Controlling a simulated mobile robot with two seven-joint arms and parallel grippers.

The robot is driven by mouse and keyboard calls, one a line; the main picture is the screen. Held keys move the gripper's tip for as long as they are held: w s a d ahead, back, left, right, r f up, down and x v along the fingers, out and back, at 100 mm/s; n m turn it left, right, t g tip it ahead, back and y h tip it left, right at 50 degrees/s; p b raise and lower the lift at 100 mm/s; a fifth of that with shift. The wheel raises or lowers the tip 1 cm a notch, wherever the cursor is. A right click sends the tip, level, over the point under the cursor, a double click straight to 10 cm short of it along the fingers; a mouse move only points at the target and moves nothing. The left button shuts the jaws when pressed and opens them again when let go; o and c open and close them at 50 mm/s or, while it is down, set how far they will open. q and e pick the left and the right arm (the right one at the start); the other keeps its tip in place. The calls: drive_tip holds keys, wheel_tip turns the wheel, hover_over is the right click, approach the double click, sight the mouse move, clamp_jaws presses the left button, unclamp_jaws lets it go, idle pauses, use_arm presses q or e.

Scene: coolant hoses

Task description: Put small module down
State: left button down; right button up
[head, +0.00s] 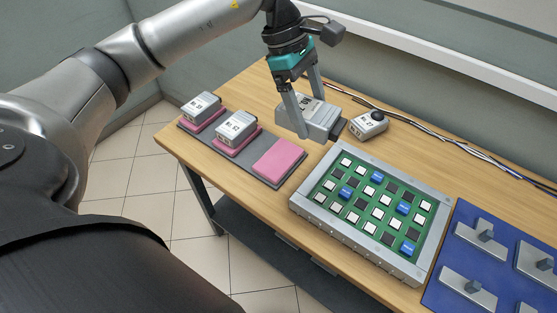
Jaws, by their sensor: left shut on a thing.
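My left gripper (309,114) is pointing down over the back of the wooden table, its fingers shut on a grey labelled module (322,120). Part of this module is hidden by the fingers, and I cannot tell whether it touches the table or hangs just above it. Another small grey module (368,126) with a black knob stands on the table just right of it. Two similar modules, a far one (201,106) and a nearer one (236,131), sit on pink pads at the left. A third pink pad (279,160) is bare. My right gripper is out of view.
The pads lie on a dark grey mat (250,173). A metal-framed green board (362,240) with white, black and blue blocks stands in front of the held module. A blue panel (450,280) with metal fixtures lies at right. Cables (440,150) run along the wall.

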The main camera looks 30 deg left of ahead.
sight(297, 94)
use_arm(q)
drive_tip(key=w+a+n+t, duration=0.1)
drive_tip(key=n, duration=0.1)
drive_tip(key=a+n+t+b, duration=0.1)
drive_tip(key=n, duration=0.2)
drive_tip(key=w+a+n+t+y, duration=0.1)
drive_tip(key=n, duration=0.2)
drive_tip(key=shift+w+a+f, duration=0.3)
drive_tip(key=shift+f, duration=0.1)
drive_tip(key=w+a+n+t+y+b, duration=0.25)
drive_tip(key=a+n, duration=0.35)
drive_tip(key=n, duration=0.3)
drive_tip(key=shift+g+y, duration=0.35)
drive_tip(key=shift+g, duration=0.1)
drive_tip(key=f, duration=0.5)
drive_tip(key=f+b, duration=0.1)
drive_tip(key=f, duration=0.4)
drive_tip(key=f+b, duration=0.1)
drive_tip(key=f, duration=0.5)
drive_tip(key=shift+s+d, duration=0.2)
drive_tip(key=shift+s, duration=0.05)
drive_tip(key=shift+f+b, duration=0.45)
drive_tip(key=shift+f, duration=1.5)
drive_tip(key=shift+f, duration=0.15)
unclamp_jaws()
